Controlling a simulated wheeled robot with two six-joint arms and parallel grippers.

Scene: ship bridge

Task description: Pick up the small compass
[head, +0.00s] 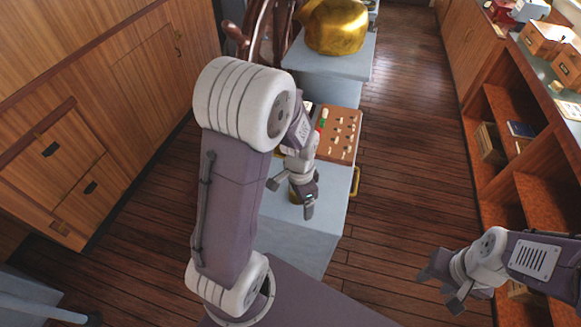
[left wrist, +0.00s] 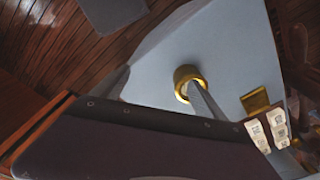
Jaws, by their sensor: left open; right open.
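A small brass round object, which looks like the small compass (head: 294,196), stands on the grey-blue cabinet top (head: 310,240). My left gripper (head: 291,199) is open above and around it in the head view and hides most of it. I cannot tell whether the fingers touch it. In the left wrist view a brass ring-like object (left wrist: 187,76) shows on the pale surface, with a grey bar crossing its lower edge. My right gripper (head: 441,290) is open and empty at the lower right, far from the compass.
A brown pegboard (head: 340,132) lies on the cabinet top just behind the left gripper. A large brass housing (head: 336,27) stands farther back, beside a ship's wheel (head: 270,30). Wooden shelves (head: 510,110) with boxes line the right side. Plank floor (head: 410,130) lies between.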

